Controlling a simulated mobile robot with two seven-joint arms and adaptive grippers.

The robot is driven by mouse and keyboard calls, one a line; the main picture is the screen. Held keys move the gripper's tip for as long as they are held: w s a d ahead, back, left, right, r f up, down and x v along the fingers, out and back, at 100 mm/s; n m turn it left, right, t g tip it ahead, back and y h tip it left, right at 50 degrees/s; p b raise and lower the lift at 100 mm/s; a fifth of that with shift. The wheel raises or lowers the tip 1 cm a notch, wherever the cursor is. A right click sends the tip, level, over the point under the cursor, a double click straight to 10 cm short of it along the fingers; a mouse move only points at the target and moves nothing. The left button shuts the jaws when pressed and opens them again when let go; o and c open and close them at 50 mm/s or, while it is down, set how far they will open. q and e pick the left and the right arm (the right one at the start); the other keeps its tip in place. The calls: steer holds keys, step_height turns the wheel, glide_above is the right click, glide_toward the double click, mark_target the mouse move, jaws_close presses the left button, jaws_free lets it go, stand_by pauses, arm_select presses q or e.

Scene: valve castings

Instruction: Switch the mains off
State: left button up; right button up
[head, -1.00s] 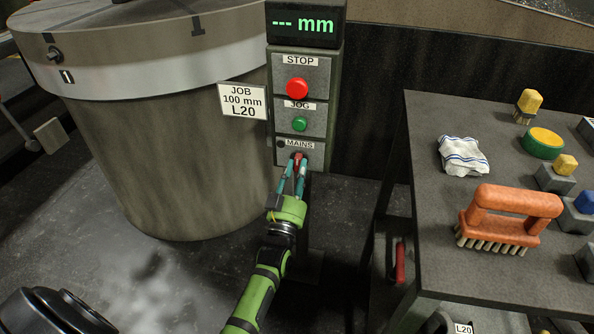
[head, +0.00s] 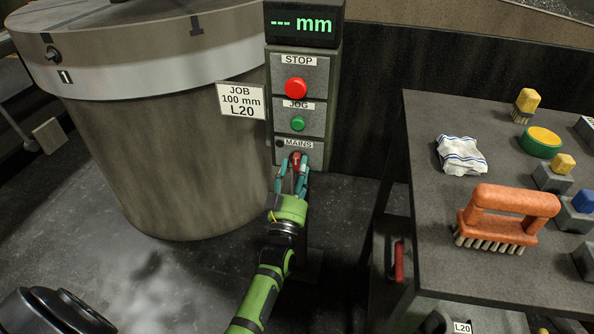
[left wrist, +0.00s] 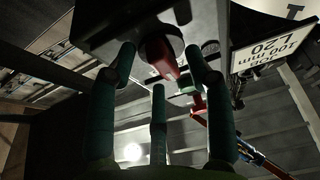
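The red mains switch (head: 296,158) sits under that label. My left gripper (head: 290,174) is just below and in front of it, with its teal fingers spread. In the left wrist view the red switch (left wrist: 158,54) lies between the spread fingers, with gaps visible around it. I cannot tell its exact setting. My right gripper is not in view.
Above are the green JOG button (head: 298,123), red STOP button (head: 295,88) and a display (head: 302,24) reading "--- mm". A job card (head: 241,101) sticks out left, near the drum (head: 180,150). A bench (head: 430,120) with brushes and a cloth stands right.

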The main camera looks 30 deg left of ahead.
arm_select(q)
steer(key=v, duration=1.2)
stand_by(0.3)
